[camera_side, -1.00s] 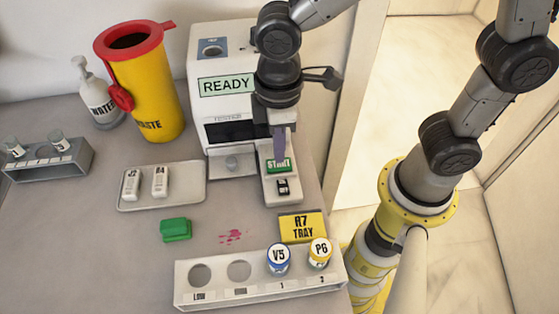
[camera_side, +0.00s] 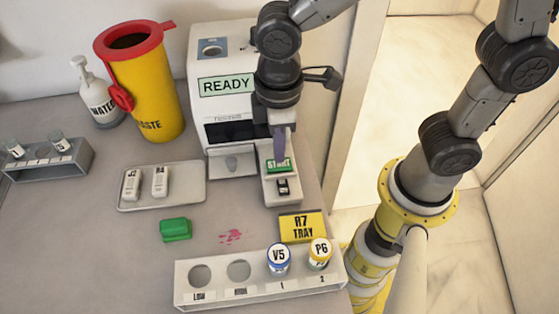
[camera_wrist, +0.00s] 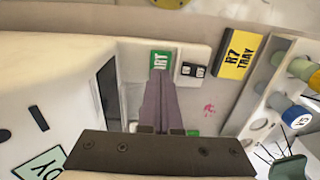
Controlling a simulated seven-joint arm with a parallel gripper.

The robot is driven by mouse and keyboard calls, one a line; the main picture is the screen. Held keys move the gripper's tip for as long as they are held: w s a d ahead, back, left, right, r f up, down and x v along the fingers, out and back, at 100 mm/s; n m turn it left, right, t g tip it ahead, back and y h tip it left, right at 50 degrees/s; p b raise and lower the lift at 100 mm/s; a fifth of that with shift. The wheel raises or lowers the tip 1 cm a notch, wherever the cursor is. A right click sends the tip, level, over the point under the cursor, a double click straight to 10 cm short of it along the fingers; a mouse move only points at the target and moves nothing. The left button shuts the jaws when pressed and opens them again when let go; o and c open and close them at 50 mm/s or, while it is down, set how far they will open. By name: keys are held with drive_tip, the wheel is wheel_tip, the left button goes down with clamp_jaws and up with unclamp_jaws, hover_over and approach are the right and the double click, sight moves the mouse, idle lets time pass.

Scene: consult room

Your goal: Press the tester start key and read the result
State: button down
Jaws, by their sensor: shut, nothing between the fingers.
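The tester (camera_side: 222,105) is a white machine at the back centre, and its display (camera_side: 226,85) reads READY. The green START key (camera_side: 279,165) is on its front right ledge, above a small black-and-white key (camera_side: 283,187). My gripper (camera_side: 280,152) is shut and empty, fingers pointing down at the START key. In the wrist view the fingertips (camera_wrist: 160,76) reach the lower edge of the green key (camera_wrist: 160,58) and cover part of it. I cannot tell whether they touch it.
A yellow R7 TRAY block (camera_side: 301,227) and a white rack (camera_side: 215,290) with vials V5 (camera_side: 278,260) and P6 (camera_side: 320,254) stand in front. A tray (camera_side: 194,187) with two white pieces, a green block (camera_side: 175,229) and a yellow waste bin (camera_side: 150,95) are left.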

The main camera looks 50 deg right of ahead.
drive_tip(key=shift+f, duration=1)
drive_tip(key=shift+r, duration=0.1)
idle(0.3)
drive_tip(key=shift+r, duration=3.45)
